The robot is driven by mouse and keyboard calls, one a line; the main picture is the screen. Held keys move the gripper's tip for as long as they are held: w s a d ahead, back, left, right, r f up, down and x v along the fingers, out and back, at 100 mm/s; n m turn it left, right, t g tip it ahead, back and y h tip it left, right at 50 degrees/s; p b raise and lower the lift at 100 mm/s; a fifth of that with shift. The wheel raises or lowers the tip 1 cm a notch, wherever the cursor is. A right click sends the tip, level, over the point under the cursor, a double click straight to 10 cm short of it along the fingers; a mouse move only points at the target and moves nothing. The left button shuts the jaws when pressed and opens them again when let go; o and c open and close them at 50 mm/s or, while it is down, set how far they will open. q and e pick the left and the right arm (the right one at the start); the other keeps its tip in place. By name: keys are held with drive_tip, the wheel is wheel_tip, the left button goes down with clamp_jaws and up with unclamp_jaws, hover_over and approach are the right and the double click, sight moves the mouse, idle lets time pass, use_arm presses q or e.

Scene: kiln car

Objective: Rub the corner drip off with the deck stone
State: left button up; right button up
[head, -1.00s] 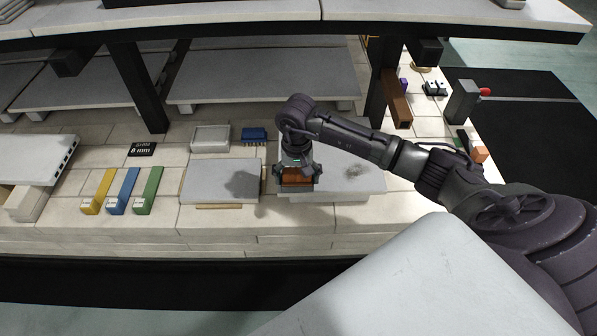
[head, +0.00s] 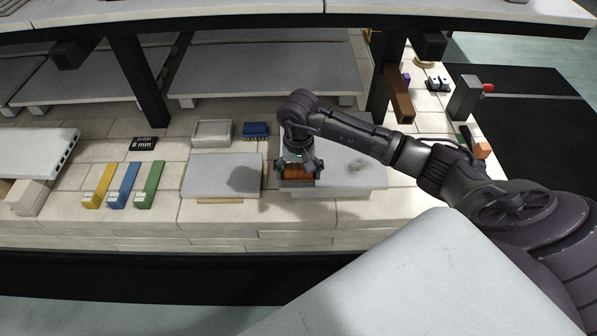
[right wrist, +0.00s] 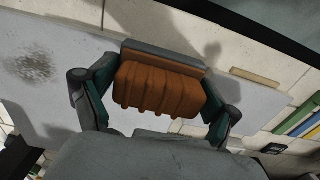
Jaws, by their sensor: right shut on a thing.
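My right gripper (head: 297,172) is shut on the deck stone (head: 296,180), a grey block with an orange-brown ribbed grip; it also shows in the right wrist view (right wrist: 160,90). The stone is over the left end of the right-hand pale grey shelf slab (head: 345,187). I cannot tell whether it touches the surface. A dark speckled patch (head: 357,165) lies on that slab, right of the gripper and apart from the stone; it also shows in the right wrist view (right wrist: 28,66). I cannot make out a separate corner drip; the gripper and stone hide the slab's left end. My left gripper is out of view.
A second grey slab (head: 215,178) lies just left. Behind it are a pale tray (head: 211,133) and a blue brush-like block (head: 255,130). Yellow (head: 98,188), blue (head: 122,188) and green (head: 149,186) pieces stand further left. A dark post (head: 380,90) rises behind my arm.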

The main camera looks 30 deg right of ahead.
drive_tip(key=shift+f+b, duration=0.6)
drive_tip(key=shift+f, duration=0.1)
idle(0.6)
drive_tip(key=shift+w+d+f+b, duration=0.1)
drive_tip(key=shift+w+d+b, duration=0.15)
drive_tip(key=shift+b, duration=0.1)
drive_tip(key=shift+w+d+b, duration=0.35)
drive_tip(key=shift+w+b, duration=0.3)
drive_tip(key=shift+w+d+f+b, duration=0.1)
drive_tip(key=shift+w+d+b, duration=0.1)
drive_tip(key=shift+w+b, duration=0.15)
drive_tip(key=shift+w+d+b, duration=0.35)
drive_tip(key=shift+w+b, duration=0.1)
drive_tip(key=shift+w, duration=0.2)
drive_tip(key=shift+r, duration=0.2)
drive_tip(key=shift+d, duration=0.1)
